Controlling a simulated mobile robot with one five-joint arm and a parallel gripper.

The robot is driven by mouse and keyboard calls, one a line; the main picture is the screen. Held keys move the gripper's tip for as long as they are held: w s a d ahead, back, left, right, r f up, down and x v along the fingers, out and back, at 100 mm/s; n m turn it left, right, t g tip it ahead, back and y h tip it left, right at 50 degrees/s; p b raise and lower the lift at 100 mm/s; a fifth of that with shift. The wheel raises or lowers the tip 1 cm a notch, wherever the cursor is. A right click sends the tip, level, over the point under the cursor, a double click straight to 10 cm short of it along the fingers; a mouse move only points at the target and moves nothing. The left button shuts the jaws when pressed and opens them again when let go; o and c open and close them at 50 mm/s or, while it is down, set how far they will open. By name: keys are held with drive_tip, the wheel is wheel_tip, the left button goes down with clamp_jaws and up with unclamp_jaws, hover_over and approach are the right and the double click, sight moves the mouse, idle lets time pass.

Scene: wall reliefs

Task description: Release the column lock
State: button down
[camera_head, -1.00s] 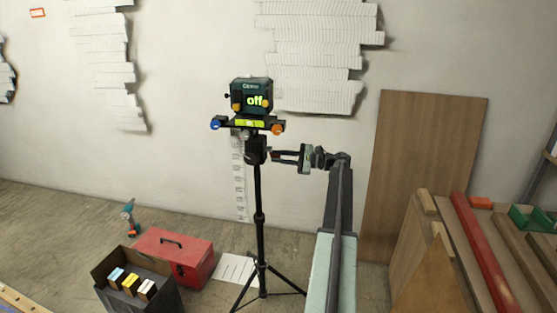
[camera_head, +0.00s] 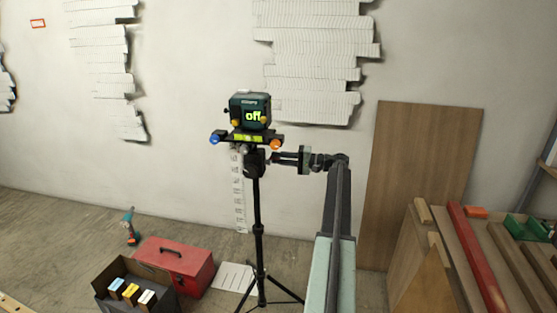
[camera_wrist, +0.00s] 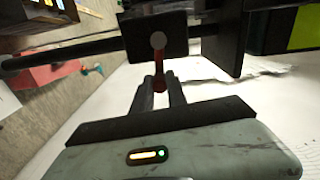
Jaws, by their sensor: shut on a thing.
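A black tripod (camera_head: 258,210) stands before the wall, its column upright. On top sits a dark green laser device (camera_head: 250,110) with a lit display reading "off". Below it is a dark clamp block (camera_head: 254,163) on the column. In the wrist view a small red lever (camera_wrist: 159,67) hangs from a round grey pivot on the dark block (camera_wrist: 135,38). My gripper (camera_head: 273,158) reaches in from the right at block height. In the wrist view my gripper (camera_wrist: 160,84) is shut on the red lever, one finger on each side. The lever's end is hidden between the fingers.
A red toolbox (camera_head: 175,262), an open dark box (camera_head: 108,300) and a drill (camera_head: 129,227) are on the floor at left. A brown board (camera_head: 420,185) leans on the wall at right, near stacked planks (camera_head: 475,255). White reliefs (camera_head: 315,65) hang behind.

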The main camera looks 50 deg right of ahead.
drive_tip(key=shift+r+n, duration=0.3)
drive_tip(key=shift+n, duration=0.2)
idle(0.3)
drive_tip(key=c, duration=1.3)
unclamp_jaws()
drive_tip(key=v, duration=0.7)
drive_tip(key=shift+s+d, duration=0.2)
drive_tip(key=shift+s, duration=0.15)
